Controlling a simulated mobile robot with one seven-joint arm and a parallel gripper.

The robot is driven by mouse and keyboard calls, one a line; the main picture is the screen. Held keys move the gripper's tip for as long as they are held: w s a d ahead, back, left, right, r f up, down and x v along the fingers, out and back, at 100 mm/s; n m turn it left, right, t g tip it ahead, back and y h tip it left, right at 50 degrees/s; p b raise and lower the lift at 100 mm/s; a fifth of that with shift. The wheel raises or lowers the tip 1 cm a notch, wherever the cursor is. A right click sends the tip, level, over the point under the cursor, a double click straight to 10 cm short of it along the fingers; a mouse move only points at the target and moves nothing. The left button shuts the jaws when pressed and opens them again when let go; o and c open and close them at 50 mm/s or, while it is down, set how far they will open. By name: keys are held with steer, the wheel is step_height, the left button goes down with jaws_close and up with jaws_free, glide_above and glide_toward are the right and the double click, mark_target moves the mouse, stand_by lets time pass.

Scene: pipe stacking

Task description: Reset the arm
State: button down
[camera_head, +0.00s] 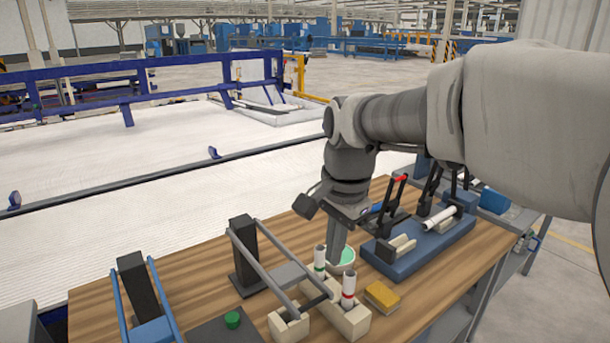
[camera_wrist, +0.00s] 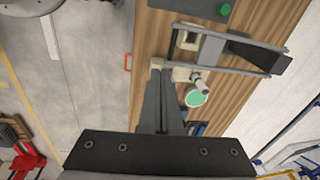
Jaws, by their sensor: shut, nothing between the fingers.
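My gripper (camera_head: 334,261) points down over the wooden table, its fingers shut and empty. It also shows in the wrist view (camera_wrist: 157,74). The fingertips are close to a pale holder block (camera_head: 345,317) and partly hidden behind it in the head view. A white pipe with a green band (camera_head: 320,258) and a white pipe with a red band (camera_head: 349,289) stand upright in the holder. A round green-topped piece (camera_head: 347,257) is just right of my fingers. I cannot tell whether the fingers touch anything.
A blue fixture (camera_head: 409,249) with a white pipe (camera_head: 440,217) lying on it stands to the right. A yellow block (camera_head: 381,296) lies near the front edge. Grey bars (camera_head: 262,262), a black post (camera_head: 242,252) and a green button (camera_head: 232,319) are left of the holder.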

steer(key=s+d+n+t, duration=0.2)
steer(key=s+d+n, duration=0.2)
steer(key=s, duration=0.4)
steer(key=s+d+n+t, duration=0.2)
steer(key=s+d+n, duration=0.2)
steer(key=s+n, duration=0.2)
steer(key=shift+s+f+h, duration=0.3)
steer(key=shift+s, duration=0.6)
